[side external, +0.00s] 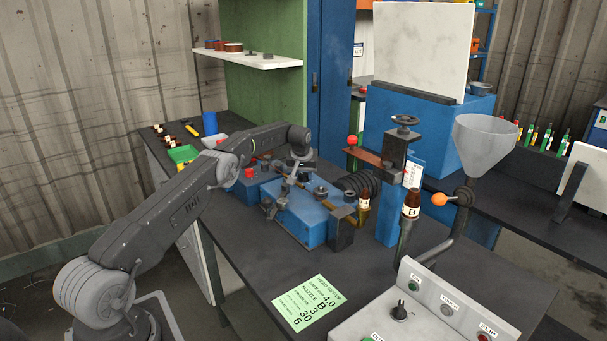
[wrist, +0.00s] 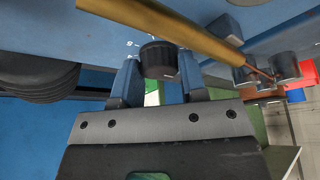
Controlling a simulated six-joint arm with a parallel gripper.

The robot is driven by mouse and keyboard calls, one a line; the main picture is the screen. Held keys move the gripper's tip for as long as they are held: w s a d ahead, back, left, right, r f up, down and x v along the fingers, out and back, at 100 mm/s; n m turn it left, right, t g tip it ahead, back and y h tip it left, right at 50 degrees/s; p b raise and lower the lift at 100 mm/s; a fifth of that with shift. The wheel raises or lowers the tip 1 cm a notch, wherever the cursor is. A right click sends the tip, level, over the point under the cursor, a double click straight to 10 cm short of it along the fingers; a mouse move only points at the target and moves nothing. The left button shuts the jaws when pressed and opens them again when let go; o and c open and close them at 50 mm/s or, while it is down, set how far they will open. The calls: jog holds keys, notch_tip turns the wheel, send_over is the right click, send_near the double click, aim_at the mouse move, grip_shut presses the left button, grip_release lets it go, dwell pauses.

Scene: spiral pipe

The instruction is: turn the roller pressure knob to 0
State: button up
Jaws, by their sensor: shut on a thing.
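The roller pressure knob (wrist: 159,56) is a short black cylinder on a blue machine face in the wrist view. Small white marks show around it, too small to read. My gripper (wrist: 159,72) has one blue finger on each side of the knob and is shut on it. In the side external view my gripper (side external: 299,170) is over the blue machine (side external: 306,222) on the dark bench. There the arm's end and machine parts crowd the spot, and I cannot pick out the knob or its setting.
A brass-coloured rod (wrist: 165,27) crosses close to the knob. Black coils (wrist: 40,78) lie to the left, and grey rollers (wrist: 285,68) to the right. A green setup card (side external: 308,303) and a control box (side external: 425,310) are at the bench front. A funnel (side external: 485,143) stands at right.

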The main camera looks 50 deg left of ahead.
jog(key=shift+n, duration=0.8)
jog(key=o, duration=0.9)
jog(key=shift+g, duration=0.3)
jog(key=v, duration=1.3)
jog(key=shift+s+d+r, duration=0.15)
jog(key=shift+d+r, duration=0.15)
